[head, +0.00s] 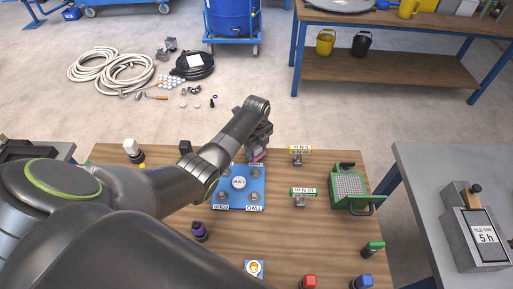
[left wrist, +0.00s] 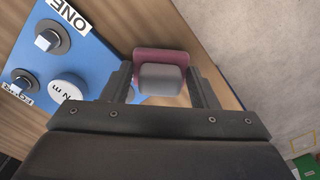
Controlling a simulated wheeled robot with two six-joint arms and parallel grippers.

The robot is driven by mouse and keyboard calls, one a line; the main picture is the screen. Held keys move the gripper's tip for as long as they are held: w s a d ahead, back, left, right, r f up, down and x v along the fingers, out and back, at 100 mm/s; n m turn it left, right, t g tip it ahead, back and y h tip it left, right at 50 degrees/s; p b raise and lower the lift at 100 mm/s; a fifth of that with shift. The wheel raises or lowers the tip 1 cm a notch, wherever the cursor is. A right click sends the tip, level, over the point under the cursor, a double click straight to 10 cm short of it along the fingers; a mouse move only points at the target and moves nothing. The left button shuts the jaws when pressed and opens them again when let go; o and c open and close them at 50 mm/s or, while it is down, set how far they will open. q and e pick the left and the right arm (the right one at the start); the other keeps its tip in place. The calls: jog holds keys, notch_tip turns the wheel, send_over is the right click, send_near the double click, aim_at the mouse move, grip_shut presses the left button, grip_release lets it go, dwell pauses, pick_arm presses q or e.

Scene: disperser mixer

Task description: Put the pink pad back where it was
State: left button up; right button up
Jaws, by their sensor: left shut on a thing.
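The pink pad (head: 257,156) shows as a small pink patch below my left gripper (head: 258,143) in the head view, at the upper right corner of a blue board (head: 228,203) on the wooden table. In the left wrist view, my left gripper (left wrist: 162,85) is shut on the pink pad (left wrist: 150,55), which has a grey block-like part on its near side. The blue board (left wrist: 85,55) lies to the left of the pad there. I cannot tell whether the pad touches the table. My right gripper is not in view.
The blue board carries metal knobs and a white round dial (head: 239,182). Red (head: 310,281) and blue (head: 362,282) buttons sit at the front.

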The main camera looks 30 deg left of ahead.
pick_arm(q)
jog(key=shift+f, duration=0.4)
jog(key=o, duration=1)
jog(key=shift+r, duration=0.1)
notch_tip(320, 180, up, 13)
jog(key=shift+r, duration=0.1)
